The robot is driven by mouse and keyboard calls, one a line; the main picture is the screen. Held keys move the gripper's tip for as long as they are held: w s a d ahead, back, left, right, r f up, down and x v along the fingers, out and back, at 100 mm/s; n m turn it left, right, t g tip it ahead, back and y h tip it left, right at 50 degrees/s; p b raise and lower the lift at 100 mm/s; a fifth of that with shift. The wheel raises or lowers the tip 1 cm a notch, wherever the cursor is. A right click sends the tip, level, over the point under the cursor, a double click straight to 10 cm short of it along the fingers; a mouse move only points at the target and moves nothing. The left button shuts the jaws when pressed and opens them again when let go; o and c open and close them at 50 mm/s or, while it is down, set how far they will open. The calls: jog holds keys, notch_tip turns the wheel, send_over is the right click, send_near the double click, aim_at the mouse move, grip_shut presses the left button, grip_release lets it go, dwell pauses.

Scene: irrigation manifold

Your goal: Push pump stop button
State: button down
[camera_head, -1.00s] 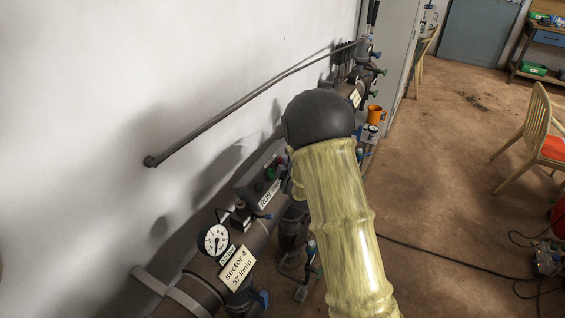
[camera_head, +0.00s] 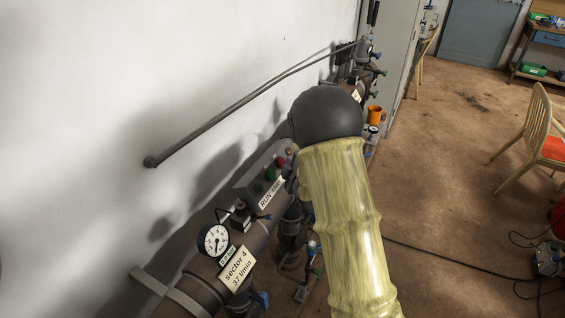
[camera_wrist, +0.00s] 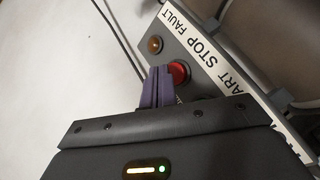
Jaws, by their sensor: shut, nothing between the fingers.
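The red stop button (camera_wrist: 180,72) sits on a grey control box, above the word STOP on a white label strip (camera_wrist: 205,55). My gripper (camera_wrist: 158,72) shows in the wrist view with its purple fingers shut together and empty. The fingertips are just left of the red button in the picture and overlap its near edge; I cannot tell whether they touch it. In the head view the control box (camera_head: 249,185) shows its red button (camera_head: 281,163) and a green button (camera_head: 270,174). My arm hides the gripper there.
An amber fault lamp (camera_wrist: 155,44) is beside the stop button. A thick pipe (camera_head: 257,237) with a gauge (camera_head: 214,240) and a sector card (camera_head: 237,268) runs below the box. The white wall is close on the left; open floor lies right.

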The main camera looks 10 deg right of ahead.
jog(key=d+r, duration=0.1)
jog(key=s+d, duration=0.1)
jog(key=s+d+r, duration=0.1)
jog(key=shift+s+d+r, duration=0.25)
jog(key=shift+d+r, duration=0.05)
dwell(0.4)
dwell(0.7)
jog(key=s+m+g+h, duration=0.1)
jog(key=s+m+g, duration=1.1)
jog(key=s, duration=1.5)
jog(key=m, duration=0.3)
jog(key=shift+s+a+h, duration=0.3)
jog(key=shift+s+a, duration=0.05)
jog(key=shift+a, duration=0.05)
jog(key=shift+w, duration=0.15)
